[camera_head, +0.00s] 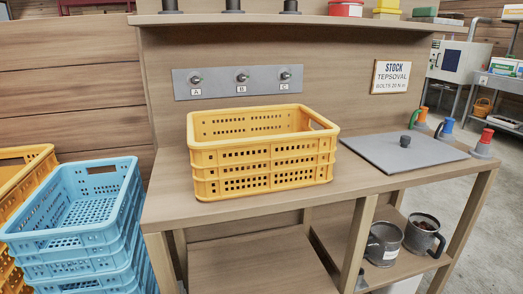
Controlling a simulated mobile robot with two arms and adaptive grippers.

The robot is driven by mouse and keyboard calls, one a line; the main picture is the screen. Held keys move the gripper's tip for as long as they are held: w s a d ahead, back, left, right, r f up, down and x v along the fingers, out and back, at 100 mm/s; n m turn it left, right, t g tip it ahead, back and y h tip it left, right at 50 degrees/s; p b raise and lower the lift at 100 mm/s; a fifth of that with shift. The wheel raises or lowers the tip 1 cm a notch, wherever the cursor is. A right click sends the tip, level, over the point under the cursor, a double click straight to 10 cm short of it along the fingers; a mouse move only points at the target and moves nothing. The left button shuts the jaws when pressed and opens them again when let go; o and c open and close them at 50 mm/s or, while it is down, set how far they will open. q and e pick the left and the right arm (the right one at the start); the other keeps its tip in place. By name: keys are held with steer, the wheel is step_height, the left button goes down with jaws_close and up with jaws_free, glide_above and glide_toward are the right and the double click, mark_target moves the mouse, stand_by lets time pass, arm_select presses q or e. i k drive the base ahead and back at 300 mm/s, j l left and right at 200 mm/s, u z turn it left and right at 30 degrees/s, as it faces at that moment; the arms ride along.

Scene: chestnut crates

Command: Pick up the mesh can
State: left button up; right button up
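Two dark grey cans with handles stand side by side on the lower shelf at the right. The left can (383,243) carries a small white label on its front. The right can (423,233) has dark reddish contents showing at its top. I cannot tell whether either one is the mesh can. No mesh wall is clear on them. Neither of my grippers is in view.
A yellow crate (264,168) stands on the wooden workbench (165,205). A grey plate (390,155) with a dark knob lies to its right. Stacked blue crates (105,222) and yellow crates (45,157) are at the left. The bench front is clear.

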mark_target(422, 230)
steer(key=i+l+z, duration=0.25)
steer(key=i+l, duration=0.65)
